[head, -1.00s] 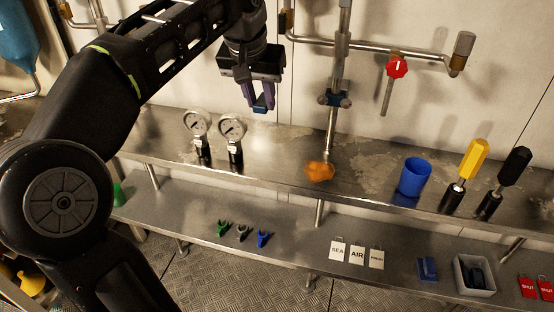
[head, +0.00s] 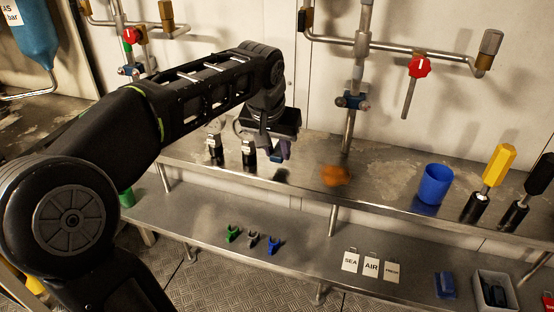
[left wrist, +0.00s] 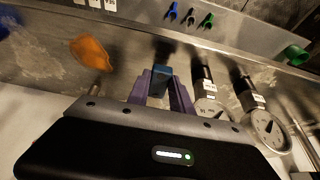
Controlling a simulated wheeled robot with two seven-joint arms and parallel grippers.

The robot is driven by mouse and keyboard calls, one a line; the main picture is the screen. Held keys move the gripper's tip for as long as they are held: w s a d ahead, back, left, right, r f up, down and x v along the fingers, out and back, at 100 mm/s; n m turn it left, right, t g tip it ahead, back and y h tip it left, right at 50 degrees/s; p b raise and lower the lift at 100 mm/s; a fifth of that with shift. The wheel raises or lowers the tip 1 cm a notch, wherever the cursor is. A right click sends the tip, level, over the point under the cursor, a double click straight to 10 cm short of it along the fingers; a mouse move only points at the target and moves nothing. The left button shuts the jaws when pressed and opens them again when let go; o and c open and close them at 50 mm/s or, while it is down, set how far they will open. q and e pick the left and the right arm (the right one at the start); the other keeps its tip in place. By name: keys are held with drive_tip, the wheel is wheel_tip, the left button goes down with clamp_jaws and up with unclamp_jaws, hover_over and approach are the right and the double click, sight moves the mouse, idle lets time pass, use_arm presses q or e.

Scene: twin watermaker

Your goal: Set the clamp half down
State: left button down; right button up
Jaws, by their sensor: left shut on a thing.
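The clamp half (head: 276,157) is a small blue block. My left gripper (head: 279,148) is shut on it, just above the upper steel shelf (head: 305,195), right of the two gauges. In the left wrist view the blue clamp half (left wrist: 161,81) sits between the purple fingers of the left gripper (left wrist: 162,88). A dark shadow lies on the shelf close by; I cannot tell whether the block touches the shelf. My right gripper is not in view.
Two gauges (head: 248,157) stand left of the gripper, partly hidden by it in the head view. An orange lump (head: 335,175) lies to the right by a vertical pipe (head: 348,130). A blue cup (head: 434,186) stands farther right. Another blue block (head: 445,285) lies on the lower shelf.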

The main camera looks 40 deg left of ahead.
sight(276, 156)
use_arm(q)
drive_tip(key=shift+f, duration=1.5)
drive_tip(key=shift+b, duration=0.3)
drive_tip(key=shift+f, duration=0.15)
drive_tip(key=c, duration=1.1)
unclamp_jaws()
drive_tip(key=shift+c, duration=0.2)
drive_tip(key=shift+r, duration=0.3)
drive_tip(key=p+v, duration=0.2)
drive_tip(key=v, duration=0.9)
drive_tip(key=shift+r+p, duration=0.35)
drive_tip(key=shift+r, duration=0.05)
